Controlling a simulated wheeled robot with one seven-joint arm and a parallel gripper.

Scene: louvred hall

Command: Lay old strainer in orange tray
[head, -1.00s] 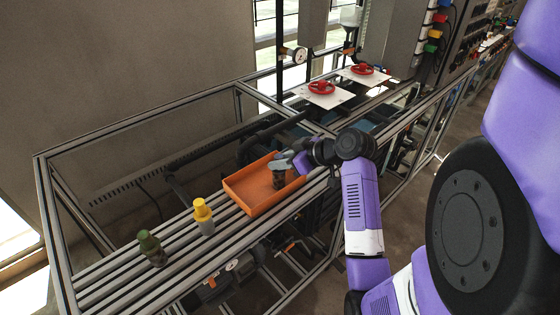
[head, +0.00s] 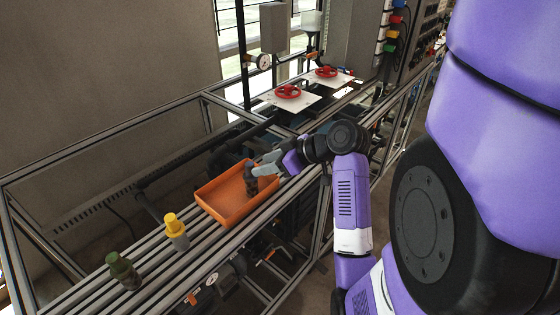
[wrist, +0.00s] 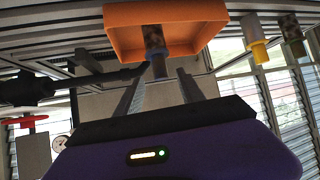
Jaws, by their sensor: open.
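The old strainer, a brown, worn-looking cylinder with a blue-grey end, is in the orange tray (head: 207,203). It shows dark and small in the head view (head: 250,186) and looks upright. In the wrist view, which is upside down, the strainer (wrist: 153,37) is inside the tray (wrist: 122,31), its blue-grey end toward me. My gripper (head: 259,168) is beside the strainer's upper end. In the wrist view my gripper (wrist: 160,76) has its two fingers spread, with a gap on each side of the strainer's end. The strainer's base is partly hidden.
A grey strainer with a yellow cap (head: 175,232) and a brown one with a green cap (head: 124,271) stand on the rails left of the tray. Red handwheels (head: 288,91) on white plates and a gauge (head: 263,62) lie beyond. Frame bars (head: 110,132) surround the rails.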

